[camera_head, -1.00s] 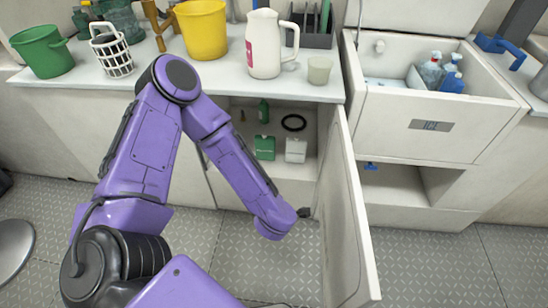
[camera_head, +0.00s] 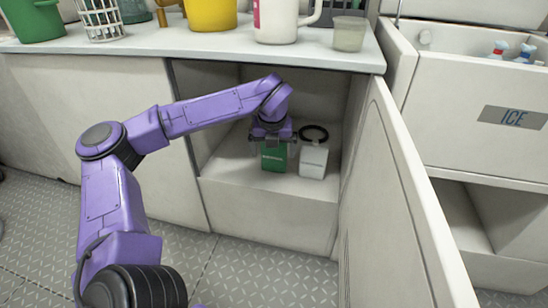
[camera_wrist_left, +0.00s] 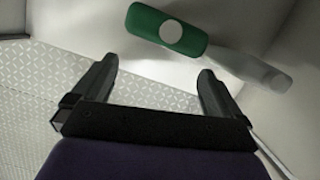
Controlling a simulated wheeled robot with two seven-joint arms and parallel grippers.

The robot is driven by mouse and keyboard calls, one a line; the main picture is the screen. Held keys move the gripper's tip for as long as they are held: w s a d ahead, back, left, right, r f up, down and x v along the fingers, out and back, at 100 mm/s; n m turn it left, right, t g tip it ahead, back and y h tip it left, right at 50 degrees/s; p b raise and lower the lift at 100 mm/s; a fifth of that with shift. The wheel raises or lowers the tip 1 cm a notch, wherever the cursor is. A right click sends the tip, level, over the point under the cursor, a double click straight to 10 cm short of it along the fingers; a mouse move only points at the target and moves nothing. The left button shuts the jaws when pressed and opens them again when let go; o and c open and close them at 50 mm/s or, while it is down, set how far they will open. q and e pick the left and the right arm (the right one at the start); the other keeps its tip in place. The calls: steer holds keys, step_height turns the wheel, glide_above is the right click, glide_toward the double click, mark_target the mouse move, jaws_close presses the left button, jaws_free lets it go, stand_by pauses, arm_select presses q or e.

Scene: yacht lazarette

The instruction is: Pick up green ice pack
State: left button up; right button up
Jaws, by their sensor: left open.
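The green ice pack (camera_head: 274,160) stands upright inside the open cabinet, with its upper part hidden by my left gripper (camera_head: 272,137). In the left wrist view the green ice pack (camera_wrist_left: 146,21), with a pale round cap on it, lies past the fingertips of my left gripper (camera_wrist_left: 156,70). The jaws are spread and nothing is between them. I cannot tell from the head view whether gripper and pack touch. My right gripper is not in view.
A white ice pack (camera_head: 313,160) stands just right of the green one, with a black ring (camera_head: 313,133) behind it. The open cabinet door (camera_head: 395,190) stands at the right. The counter (camera_head: 120,52) above holds buckets and a jug.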

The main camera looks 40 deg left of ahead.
arm_select(q)
steer(key=w+a, duration=0.3)
steer(key=w, duration=0.1)
steer(key=shift+a+f, duration=0.2)
steer(key=shift+f, duration=0.05)
arm_select(e)
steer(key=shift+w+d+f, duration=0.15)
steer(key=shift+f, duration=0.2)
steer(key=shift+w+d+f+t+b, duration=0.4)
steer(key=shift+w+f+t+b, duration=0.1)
steer(key=shift+b, duration=0.2)
arm_select(q)
steer(key=shift+f, duration=0.4)
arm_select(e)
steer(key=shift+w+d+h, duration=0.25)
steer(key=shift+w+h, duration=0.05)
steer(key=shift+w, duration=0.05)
arm_select(q)
steer(key=c, duration=1.4)
steer(key=shift+r, duration=0.1)
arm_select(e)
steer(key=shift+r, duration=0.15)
